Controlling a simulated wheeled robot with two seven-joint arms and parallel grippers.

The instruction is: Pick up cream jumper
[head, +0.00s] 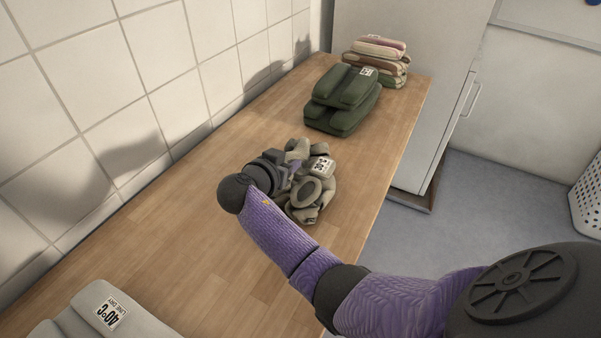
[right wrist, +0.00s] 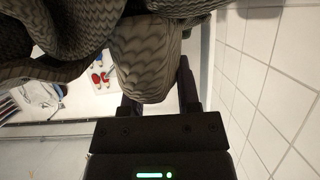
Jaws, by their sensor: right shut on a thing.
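The cream jumper (head: 308,192), which looks greyish-beige here, is a crumpled knit bundle with a white care tag on the wooden worktop. My right gripper (head: 285,172) reaches it from its left side and is shut on it. In the right wrist view the knit fabric (right wrist: 145,60) fills the space between the fingers (right wrist: 160,100) and bulges beyond them. I cannot tell whether the bundle is clear of the worktop. The gripper hides part of it. My left gripper is not in view.
The wooden worktop (head: 190,240) runs along a tiled wall (head: 120,90). Folded green garments (head: 342,100) lie behind the jumper, with a striped stack (head: 378,60) farther back. A pale tagged garment (head: 75,325) lies front left. A white basket (head: 588,200) stands on the floor at right.

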